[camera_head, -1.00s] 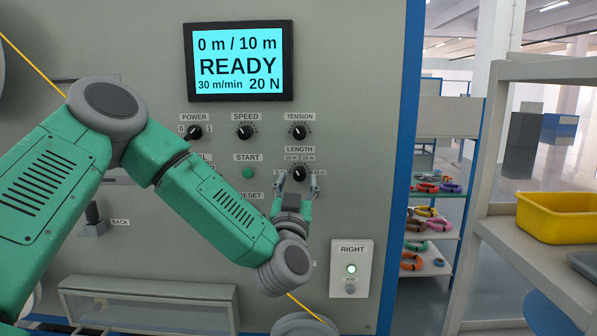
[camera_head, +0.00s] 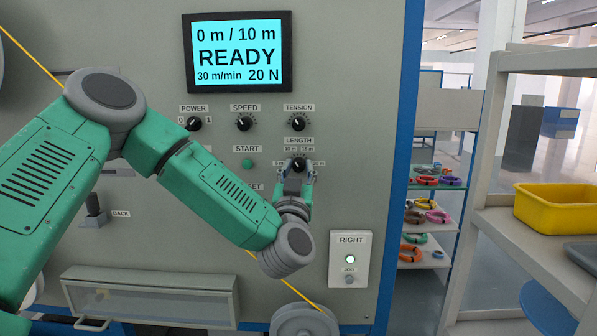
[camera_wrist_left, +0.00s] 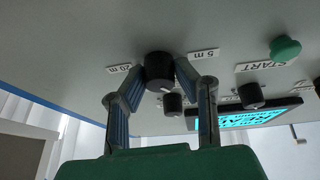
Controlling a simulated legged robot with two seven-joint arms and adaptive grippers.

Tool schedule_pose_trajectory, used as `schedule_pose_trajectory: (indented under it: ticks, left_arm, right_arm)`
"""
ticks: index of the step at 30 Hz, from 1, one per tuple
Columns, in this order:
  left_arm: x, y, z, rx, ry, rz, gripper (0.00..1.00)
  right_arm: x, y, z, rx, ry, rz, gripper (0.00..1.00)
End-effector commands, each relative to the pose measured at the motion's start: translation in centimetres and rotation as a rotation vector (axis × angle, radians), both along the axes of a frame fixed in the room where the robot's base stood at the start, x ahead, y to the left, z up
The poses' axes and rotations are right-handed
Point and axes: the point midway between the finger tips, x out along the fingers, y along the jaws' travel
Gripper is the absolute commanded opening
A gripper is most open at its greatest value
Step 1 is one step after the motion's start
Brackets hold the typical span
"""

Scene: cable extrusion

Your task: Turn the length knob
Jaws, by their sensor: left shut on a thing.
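The length knob (camera_head: 298,164) is a black round knob on the grey machine panel, under the LENGTH label. My left gripper (camera_head: 297,176) is at it, with one finger on each side. In the left wrist view the length knob (camera_wrist_left: 159,70) sits between the fingertips of my left gripper (camera_wrist_left: 160,78), which is shut on it. The labels 20 m and 5 m show on either side of it. The screen (camera_head: 238,53) reads 0 m / 10 m, READY, 30 m/min, 20 N. My right gripper is in neither view.
The tension knob (camera_head: 298,123) is right above, the speed knob (camera_head: 244,123) and green START button (camera_head: 247,163) to the left. A box marked RIGHT (camera_head: 350,259) is below right. A shelf with a yellow bin (camera_head: 554,209) stands at the far right.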

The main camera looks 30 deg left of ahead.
Motion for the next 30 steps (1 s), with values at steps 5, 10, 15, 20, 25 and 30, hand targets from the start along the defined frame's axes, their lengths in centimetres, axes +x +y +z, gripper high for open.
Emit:
schedule_pose_trajectory:
  ticks: [5, 10, 15, 20, 25, 30]
  left_arm:
    - [0.1, 0.0, -0.4, -0.075, -0.045, 0.002, 0.00]
    - [0.1, 0.0, -0.5, -0.192, -0.119, 0.002, 0.00]
    - [0.1, -0.1, -0.6, -0.330, -0.200, 0.002, 0.00]
    - [0.1, -0.1, -0.5, -0.460, -0.281, 0.002, 0.00]
    - [0.2, -0.2, -0.5, -0.590, -0.358, 0.001, 0.00]
    - [0.2, -0.2, -0.4, -0.699, -0.426, 0.001, 0.00]
  right_arm:
    - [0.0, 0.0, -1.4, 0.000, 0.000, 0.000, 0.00]
    - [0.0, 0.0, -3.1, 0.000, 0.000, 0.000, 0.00]
    - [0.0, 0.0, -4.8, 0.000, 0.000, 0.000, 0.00]
    - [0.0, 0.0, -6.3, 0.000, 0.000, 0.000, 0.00]
    - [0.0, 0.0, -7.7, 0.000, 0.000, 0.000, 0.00]
    - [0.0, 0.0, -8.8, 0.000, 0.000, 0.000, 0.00]
